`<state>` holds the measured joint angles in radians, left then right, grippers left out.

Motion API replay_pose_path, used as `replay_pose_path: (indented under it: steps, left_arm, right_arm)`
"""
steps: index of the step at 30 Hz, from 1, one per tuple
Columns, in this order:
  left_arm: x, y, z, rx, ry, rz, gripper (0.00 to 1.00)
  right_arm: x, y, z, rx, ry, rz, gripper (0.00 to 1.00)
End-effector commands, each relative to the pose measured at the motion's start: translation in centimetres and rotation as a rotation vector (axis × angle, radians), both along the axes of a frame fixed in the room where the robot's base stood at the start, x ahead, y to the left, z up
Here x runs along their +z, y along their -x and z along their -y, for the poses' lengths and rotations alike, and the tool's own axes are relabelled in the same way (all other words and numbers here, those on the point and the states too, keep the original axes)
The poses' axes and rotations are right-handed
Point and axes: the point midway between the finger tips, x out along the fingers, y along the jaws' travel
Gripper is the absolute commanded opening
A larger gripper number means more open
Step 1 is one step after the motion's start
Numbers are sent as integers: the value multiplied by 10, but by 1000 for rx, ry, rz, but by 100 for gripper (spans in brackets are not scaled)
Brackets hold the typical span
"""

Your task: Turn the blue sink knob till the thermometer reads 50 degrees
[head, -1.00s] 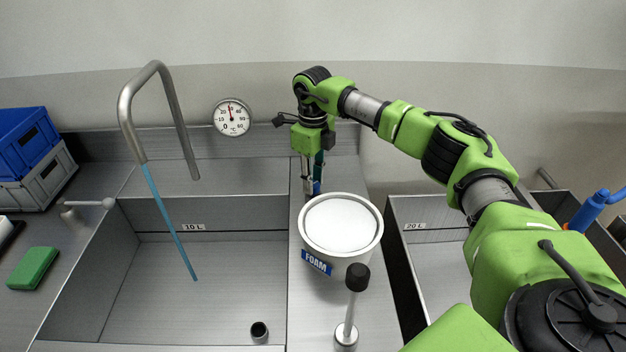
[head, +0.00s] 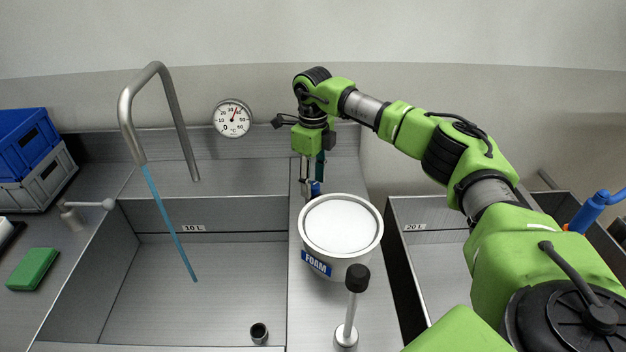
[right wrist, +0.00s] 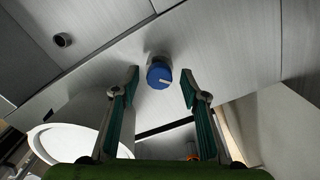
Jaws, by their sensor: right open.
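The blue sink knob (head: 316,188) sits on the steel ledge between the two sinks, behind the foam tub. In the right wrist view the knob (right wrist: 159,77) has a pale mark on its cap. My right gripper (head: 310,186) points down at the knob. Its fingertips (right wrist: 160,74) are open on either side of the knob, with a gap on both sides. The round thermometer (head: 232,118) hangs on the back wall; its red needle leans right of upright, a little past 30. My left gripper is not in view.
A white foam tub (head: 341,226) stands close in front of my right gripper. A lever with a black knob (head: 356,279) rises before it. The bent tap (head: 127,110) runs a blue stream into the left sink (head: 190,290). Blue and grey crates (head: 40,180) stand at left.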

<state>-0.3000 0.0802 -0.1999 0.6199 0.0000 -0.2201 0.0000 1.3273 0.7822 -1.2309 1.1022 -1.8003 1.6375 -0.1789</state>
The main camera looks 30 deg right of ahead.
Motion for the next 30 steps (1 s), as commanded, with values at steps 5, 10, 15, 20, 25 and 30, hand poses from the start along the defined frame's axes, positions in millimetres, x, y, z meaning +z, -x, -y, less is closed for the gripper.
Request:
replay_pose_path:
  steps: [5,10,15,20,25,30]
  left_arm:
    - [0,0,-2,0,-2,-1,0]
    - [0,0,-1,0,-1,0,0]
    - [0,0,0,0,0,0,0]
    - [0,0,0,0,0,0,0]
    - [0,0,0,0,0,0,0]
    - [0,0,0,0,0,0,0]
  right_arm:
    - [8,0,0,0,0,1,41]
    - [38,-1,0,1,0,4,41]
    - [76,-1,0,0,0,3,41]
    - [103,-1,-1,1,-1,3,41]
    - [117,0,0,0,0,1,41]
    - [120,0,0,0,0,0,41]
